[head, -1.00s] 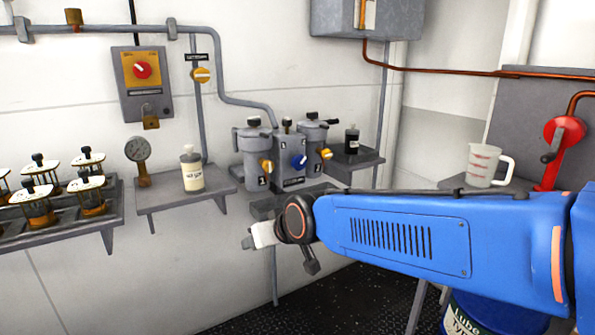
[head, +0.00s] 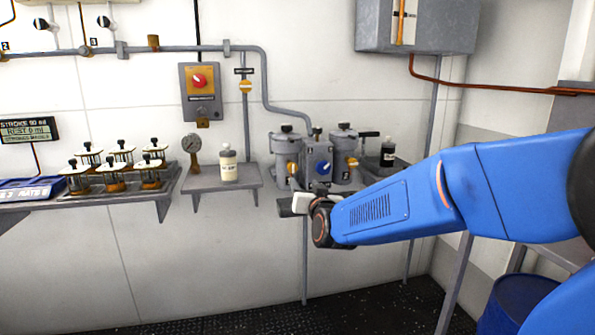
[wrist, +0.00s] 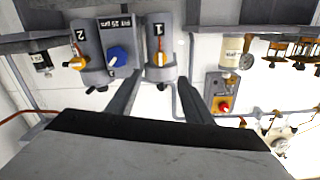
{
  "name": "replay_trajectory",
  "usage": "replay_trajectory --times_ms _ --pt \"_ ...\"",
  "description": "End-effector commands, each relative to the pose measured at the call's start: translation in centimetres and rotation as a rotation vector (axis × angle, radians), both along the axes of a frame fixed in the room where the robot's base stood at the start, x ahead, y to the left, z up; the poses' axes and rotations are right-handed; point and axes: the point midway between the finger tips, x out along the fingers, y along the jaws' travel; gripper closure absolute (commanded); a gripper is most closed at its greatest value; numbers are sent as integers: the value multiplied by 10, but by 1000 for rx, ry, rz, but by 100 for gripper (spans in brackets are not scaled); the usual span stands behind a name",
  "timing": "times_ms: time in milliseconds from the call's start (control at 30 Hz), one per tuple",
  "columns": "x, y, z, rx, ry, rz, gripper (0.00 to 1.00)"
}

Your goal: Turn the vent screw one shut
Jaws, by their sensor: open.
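The filter housing marked 1 (head: 281,152) is a grey canister on the wall, left of a grey centre block (head: 317,160) with a blue knob. A black knob (head: 286,128) sits on its lid and looks like the vent screw; its setting is too small to read. In the wrist view, which is upside down, housing 1 (wrist: 158,32) and its orange knob (wrist: 158,58) lie ahead between my fingers. My gripper (head: 287,208) is just in front of and below the housings in the head view. It is open and empty in the wrist view (wrist: 158,78), apart from the housing.
Housing 2 (head: 345,152) and a dark bottle (head: 387,152) stand to the right. A pale bottle (head: 228,168) and a gauge (head: 192,146) are on the shelf to the left, with a red-knob panel (head: 200,90) above. The wall below the shelves is clear.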

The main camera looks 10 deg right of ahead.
Motion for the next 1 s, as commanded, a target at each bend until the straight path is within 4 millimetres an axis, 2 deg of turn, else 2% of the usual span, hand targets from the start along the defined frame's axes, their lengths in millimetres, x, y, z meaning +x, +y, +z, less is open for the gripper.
replay_trajectory --times_ms 800,1000 --pt "129 0 -1 0 3 1 54" --pt "151 0 -1 -1 2 0 54"
